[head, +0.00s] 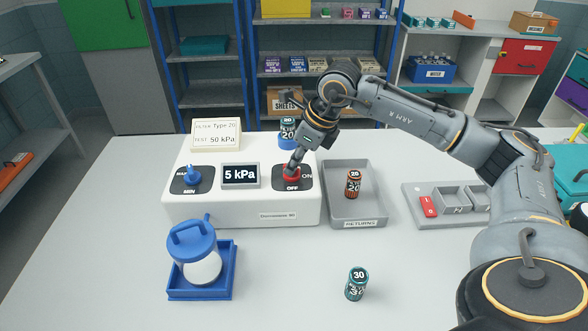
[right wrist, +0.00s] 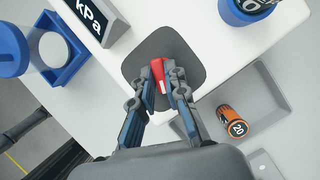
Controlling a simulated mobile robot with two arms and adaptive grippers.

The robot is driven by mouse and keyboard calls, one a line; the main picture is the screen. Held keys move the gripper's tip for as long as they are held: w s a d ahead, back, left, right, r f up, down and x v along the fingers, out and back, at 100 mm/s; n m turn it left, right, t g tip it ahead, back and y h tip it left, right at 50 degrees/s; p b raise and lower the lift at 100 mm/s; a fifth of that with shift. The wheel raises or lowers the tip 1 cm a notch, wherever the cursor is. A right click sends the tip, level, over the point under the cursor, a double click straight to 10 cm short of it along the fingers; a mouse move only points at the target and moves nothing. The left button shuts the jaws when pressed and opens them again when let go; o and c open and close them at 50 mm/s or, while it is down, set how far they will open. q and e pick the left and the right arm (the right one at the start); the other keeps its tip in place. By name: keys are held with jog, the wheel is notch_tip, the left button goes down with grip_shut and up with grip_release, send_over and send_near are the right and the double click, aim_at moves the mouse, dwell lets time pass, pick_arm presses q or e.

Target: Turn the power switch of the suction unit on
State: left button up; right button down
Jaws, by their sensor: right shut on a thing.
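The suction unit (head: 240,211) is a white box on the table. Its power switch is a red knob (head: 291,174) on a dark plate, with OFF in front and ON at the right. My right gripper (head: 292,168) reaches down from above with its fingers closed around the knob. In the right wrist view the fingers (right wrist: 163,84) grip the red knob (right wrist: 158,70) on both sides. A white mark shows at its lower end; I cannot tell which label it points at. The display (head: 240,175) reads 5 kPa. My left gripper is not in view.
A blue MAX/MIN dial (head: 193,176) is on the unit's left. A blue-lidded jar (head: 197,250) stands in a blue tray in front. A grey RETURNS tray (head: 348,213) holds an orange 20 canister (head: 353,184). A green 30 canister (head: 357,284) stands on the open table.

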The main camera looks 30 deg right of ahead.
jog(key=n, duration=0.2)
jog(key=n+g+y+b, duration=0.1)
jog(key=n, duration=0.1)
jog(key=shift+w+d+r+n, duration=0.1)
jog(key=shift+w+n, duration=0.05)
jog(key=shift+n, duration=0.25)
dwell(0.4)
jog(key=c, duration=1.4)
grip_release()
jog(key=shift+o, duration=0.2)
jog(key=v, duration=1.2)
jog(key=shift+w, duration=0.25)
jog(key=shift+d, duration=0.1)
